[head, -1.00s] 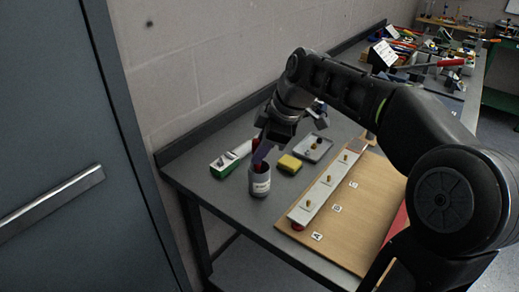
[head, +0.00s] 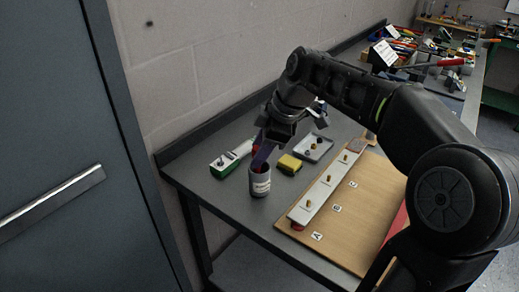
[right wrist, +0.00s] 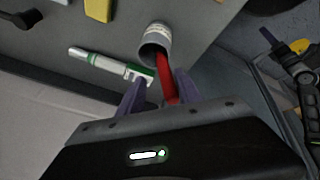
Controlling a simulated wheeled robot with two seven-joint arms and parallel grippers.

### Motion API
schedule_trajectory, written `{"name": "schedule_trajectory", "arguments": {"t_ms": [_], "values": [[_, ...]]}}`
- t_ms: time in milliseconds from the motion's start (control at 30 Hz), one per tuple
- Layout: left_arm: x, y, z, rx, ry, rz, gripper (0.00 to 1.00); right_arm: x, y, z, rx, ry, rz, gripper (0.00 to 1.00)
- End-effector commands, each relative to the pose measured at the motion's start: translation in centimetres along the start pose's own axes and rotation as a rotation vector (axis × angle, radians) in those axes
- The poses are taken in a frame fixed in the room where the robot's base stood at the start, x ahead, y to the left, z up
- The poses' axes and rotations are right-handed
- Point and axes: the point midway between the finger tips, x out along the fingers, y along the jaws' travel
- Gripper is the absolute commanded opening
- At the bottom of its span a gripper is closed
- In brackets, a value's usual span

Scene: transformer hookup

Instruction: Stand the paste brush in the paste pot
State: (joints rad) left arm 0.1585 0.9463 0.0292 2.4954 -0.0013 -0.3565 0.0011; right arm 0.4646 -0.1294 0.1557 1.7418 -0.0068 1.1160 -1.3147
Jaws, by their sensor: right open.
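The paste pot (head: 260,184) is a grey cup with a pale label, standing upright near the front left edge of the bench. It also shows in the right wrist view (right wrist: 157,35). The paste brush (right wrist: 167,80) has a red handle, which leans out of the pot's mouth; its lower end is hidden inside. My right gripper (head: 260,158) is over the pot, pointing down. In the right wrist view its purple fingers (right wrist: 158,90) are apart, one on each side of the red handle. My left gripper is not in view.
A green and white tool (head: 230,160) lies left of the pot. A yellow block (head: 289,164) and a grey tray (head: 314,147) are behind and right. A wall runs along the back.

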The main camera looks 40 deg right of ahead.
Motion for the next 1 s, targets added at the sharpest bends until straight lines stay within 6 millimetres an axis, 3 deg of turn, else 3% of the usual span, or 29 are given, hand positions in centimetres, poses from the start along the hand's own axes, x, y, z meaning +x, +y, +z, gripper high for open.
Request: {"name": "schedule_trajectory", "arguments": {"t_ms": [1000], "values": [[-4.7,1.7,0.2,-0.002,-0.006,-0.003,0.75,-6.2,1.4,-2.5,0.0,0.0,0.0,0.41]]}}
